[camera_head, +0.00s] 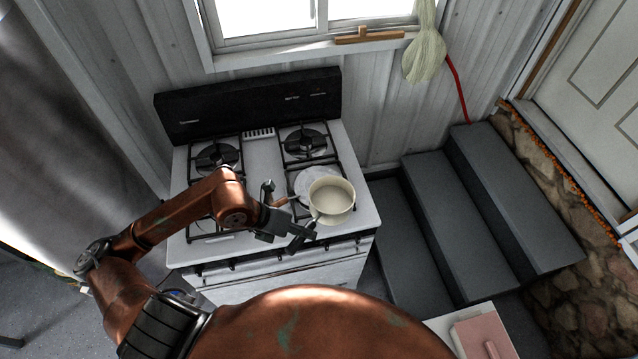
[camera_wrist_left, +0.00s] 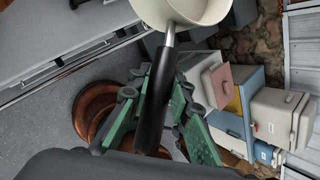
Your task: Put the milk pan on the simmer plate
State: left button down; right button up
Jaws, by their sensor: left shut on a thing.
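The cream milk pan (camera_head: 332,199) is empty and appears over the front right of the stove. It also shows at the top of the left wrist view (camera_wrist_left: 190,10). My left gripper (camera_head: 286,218) is shut on its dark handle (camera_wrist_left: 154,115), which runs between the green fingers. The simmer plate (camera_head: 305,184) is a pale round disc with a brown handle, on the front right burner. The pan overlaps the plate's right and front side and hides part of it. I cannot tell the gap between them. My right gripper is not in view.
The stove (camera_head: 262,168) has other burners with black grates, a dark backguard (camera_head: 250,103) and front knobs. Grey steps (camera_head: 430,205) rise to its right. A pink box (camera_head: 484,337) stands at the lower right. The window sill is behind.

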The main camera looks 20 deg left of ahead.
aim_at(311, 204)
pick_arm(q)
jog(key=w+a+f+n, duration=0.1)
jog(key=w+f, duration=0.1)
jog(key=w, duration=0.2)
jog(key=w+a+f+n+t+y+p, duration=0.1)
jog(key=w+f+n, duration=0.1)
jog(key=w, duration=0.2)
jog(key=w+a+f+n+y, duration=0.1)
jog(key=w+f, duration=0.1)
jog(key=w, duration=0.2)
jog(key=shift+w+a+t, duration=0.1)
jog(key=shift+w+t, duration=0.15)
jog(key=shift+t, duration=0.05)
jog(key=shift+w+f+p, duration=0.3)
jog(key=shift+f, duration=0.05)
notch_tip(311, 204, down, 4)
jog(key=shift+r+p, duration=0.2)
jog(key=shift+p, duration=0.45)
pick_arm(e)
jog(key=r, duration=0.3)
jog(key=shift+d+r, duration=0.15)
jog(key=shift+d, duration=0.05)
pick_arm(q)
jog(key=c, duration=2)
grip_release()
jog(key=shift+f, duration=0.15)
jog(key=shift+o, duration=1.2)
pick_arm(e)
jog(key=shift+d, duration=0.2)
